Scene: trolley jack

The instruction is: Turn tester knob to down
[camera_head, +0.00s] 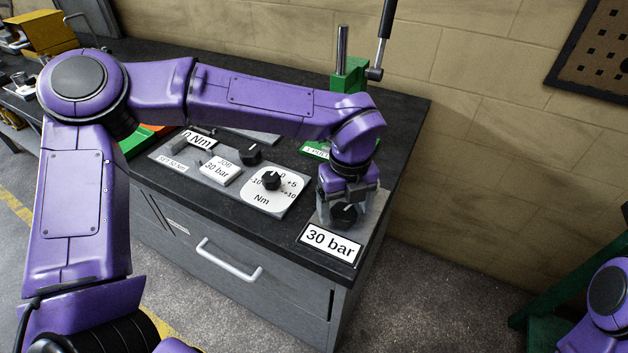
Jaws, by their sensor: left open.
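A black knob (344,215) sits on a grey plate behind the "30 bar" label (330,242), near the front right corner of the bench. My left gripper (347,200) is open and points down right at this knob, its fingers around or just above it; I cannot tell if they touch. The fingers and wrist hide part of the knob, and its pointer direction is not clear. A second black knob (271,180) stands on a white dial plate (262,202) marked from -10 to +10 Nm. My right gripper is out of view.
The dark bench top (410,112) carries a third black knob (250,152), a "JOB 30 bar" card (217,170) and a green stand (349,75) with a lever. A drawer handle (229,262) sticks out in front. A brick wall stands behind.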

